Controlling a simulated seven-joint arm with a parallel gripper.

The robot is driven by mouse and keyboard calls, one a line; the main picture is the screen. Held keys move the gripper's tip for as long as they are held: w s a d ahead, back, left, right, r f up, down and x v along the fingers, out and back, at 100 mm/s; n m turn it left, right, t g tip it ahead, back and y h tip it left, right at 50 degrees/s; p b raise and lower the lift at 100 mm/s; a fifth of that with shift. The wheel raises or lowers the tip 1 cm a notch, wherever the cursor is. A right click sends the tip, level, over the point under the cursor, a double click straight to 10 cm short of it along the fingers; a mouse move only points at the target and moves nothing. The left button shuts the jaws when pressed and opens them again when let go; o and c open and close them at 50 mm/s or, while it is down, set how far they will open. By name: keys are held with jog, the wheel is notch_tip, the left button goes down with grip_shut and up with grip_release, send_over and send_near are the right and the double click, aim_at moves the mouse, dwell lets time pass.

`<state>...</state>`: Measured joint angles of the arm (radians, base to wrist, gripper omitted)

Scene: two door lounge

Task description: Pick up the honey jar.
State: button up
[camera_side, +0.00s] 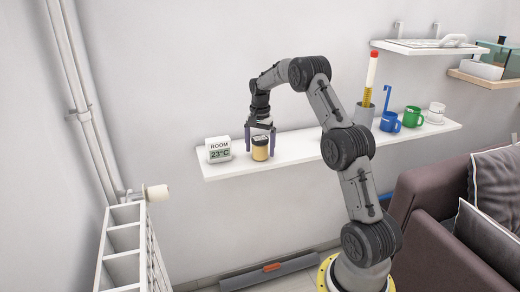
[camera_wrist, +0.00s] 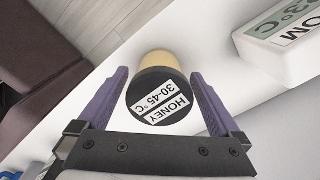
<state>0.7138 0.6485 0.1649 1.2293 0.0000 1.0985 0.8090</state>
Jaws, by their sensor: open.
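The honey jar (camera_side: 260,152) stands upright near the left end of the white wall shelf. It is yellow-tan with a black lid. In the wrist view the honey jar (camera_wrist: 155,95) shows its lid with a white label reading "HONEY 30-45 °C". My gripper (camera_side: 260,146) points down over the jar, with one finger on either side of it in the side view. In the wrist view the purple fingers of my gripper (camera_wrist: 162,98) are spread, with gaps between them and the lid. Contact with the jar is not visible.
A white room thermometer (camera_side: 218,149) reading 23°C stands close left of the jar. The shelf between jar and holder looks clear.

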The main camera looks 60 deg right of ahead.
jog(key=shift+f, duration=0.35)
jog(key=shift+r, duration=0.1)
grip_shut()
jog(key=shift+r, duration=0.1)
